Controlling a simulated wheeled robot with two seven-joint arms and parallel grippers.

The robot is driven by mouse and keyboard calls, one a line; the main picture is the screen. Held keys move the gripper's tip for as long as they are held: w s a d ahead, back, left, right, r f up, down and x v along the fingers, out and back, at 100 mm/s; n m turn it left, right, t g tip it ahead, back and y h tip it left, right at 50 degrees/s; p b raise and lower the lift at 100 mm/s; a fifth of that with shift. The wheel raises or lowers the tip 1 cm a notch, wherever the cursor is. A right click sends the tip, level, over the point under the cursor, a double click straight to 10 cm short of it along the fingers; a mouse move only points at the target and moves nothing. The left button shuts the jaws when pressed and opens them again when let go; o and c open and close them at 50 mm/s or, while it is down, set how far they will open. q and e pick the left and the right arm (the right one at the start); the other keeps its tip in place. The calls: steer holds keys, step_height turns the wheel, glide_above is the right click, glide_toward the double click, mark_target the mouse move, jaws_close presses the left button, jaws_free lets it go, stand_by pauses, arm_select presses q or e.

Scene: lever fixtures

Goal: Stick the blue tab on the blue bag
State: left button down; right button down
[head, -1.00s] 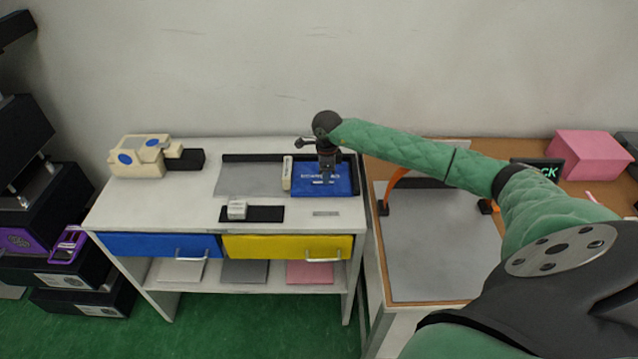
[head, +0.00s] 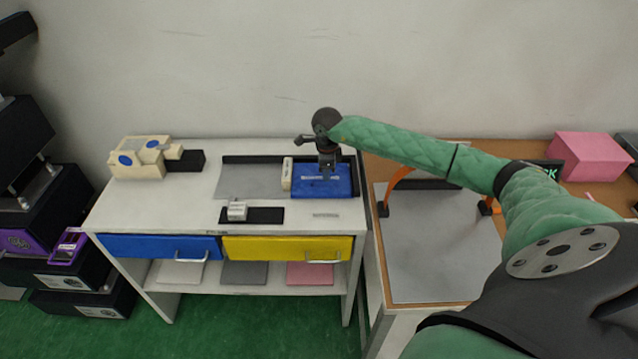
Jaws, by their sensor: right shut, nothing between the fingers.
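The blue bag (head: 323,190) lies flat at the back right of the white table, with a pale strip of marking across it. My right gripper (head: 328,173) is shut and empty, pointing down over the back part of the bag. I cannot tell whether its tips touch the bag. I cannot make out a separate blue tab on the bag; the gripper covers part of it. A cream dispenser (head: 138,166) with blue round spots stands at the back left of the table. My left gripper is not in view.
A small white block (head: 237,210) sits on a black strip at the front. A cream upright piece (head: 287,173) stands at the bag's left edge, beside a grey plate (head: 243,182). Blue (head: 150,245) and yellow (head: 285,248) drawers are shut. A pink box (head: 588,156) stands far right.

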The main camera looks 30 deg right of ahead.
mark_target(326, 184)
steer(key=shift+r+p, duration=0.45)
steer(key=shift+r, duration=2.15)
